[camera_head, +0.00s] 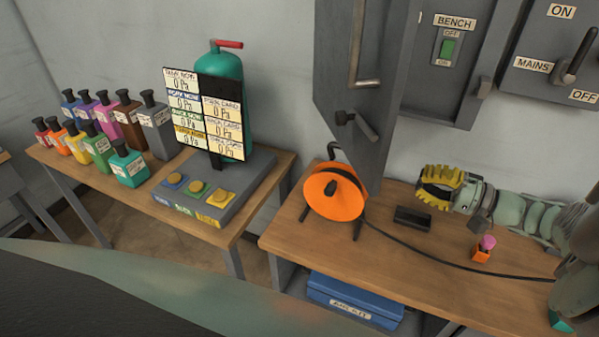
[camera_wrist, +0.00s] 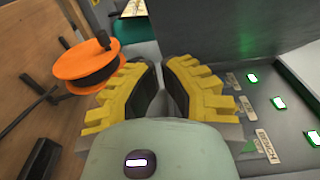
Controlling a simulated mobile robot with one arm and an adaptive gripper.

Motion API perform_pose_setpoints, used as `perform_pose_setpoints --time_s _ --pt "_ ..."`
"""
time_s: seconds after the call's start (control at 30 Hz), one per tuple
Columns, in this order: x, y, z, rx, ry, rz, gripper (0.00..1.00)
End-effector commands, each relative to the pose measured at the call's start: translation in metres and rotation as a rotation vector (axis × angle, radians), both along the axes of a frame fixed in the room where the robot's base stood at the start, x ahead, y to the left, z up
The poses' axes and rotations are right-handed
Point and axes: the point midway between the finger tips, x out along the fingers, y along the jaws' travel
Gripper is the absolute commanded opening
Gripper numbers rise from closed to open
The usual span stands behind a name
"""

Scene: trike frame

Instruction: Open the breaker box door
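The grey breaker box (camera_head: 445,85) is on the wall at the upper right in the head view, with a BENCH label and a green switch (camera_head: 447,48) showing inside. Its grey door (camera_head: 335,75) stands swung out to the left, with a long handle (camera_head: 357,60) on it. My gripper (camera_head: 425,188) is below the box, above the bench and to the right of the door's lower end, apart from it. In the wrist view its yellow fingers (camera_wrist: 165,70) have a narrow gap between them and hold nothing. A grey panel with green lights (camera_wrist: 252,78) lies beyond them.
The wooden bench (camera_head: 400,265) carries an orange cable reel (camera_head: 335,193), a black block (camera_head: 412,218) and a small orange item (camera_head: 482,254). A MAINS lever (camera_head: 575,60) is right of the box. A table with bottles (camera_head: 130,165) stands left.

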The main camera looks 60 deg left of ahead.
Motion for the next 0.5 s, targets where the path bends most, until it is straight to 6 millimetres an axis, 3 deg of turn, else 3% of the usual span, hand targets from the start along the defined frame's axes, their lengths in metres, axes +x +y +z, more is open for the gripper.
perform_pose_setpoints --time_s 0.17,0.5 --pt "-0.020 0.035 0.003 -0.001 0.002 0.009 0.00" --pt "-0.051 0.043 0.002 -0.003 0.001 0.004 0.00"
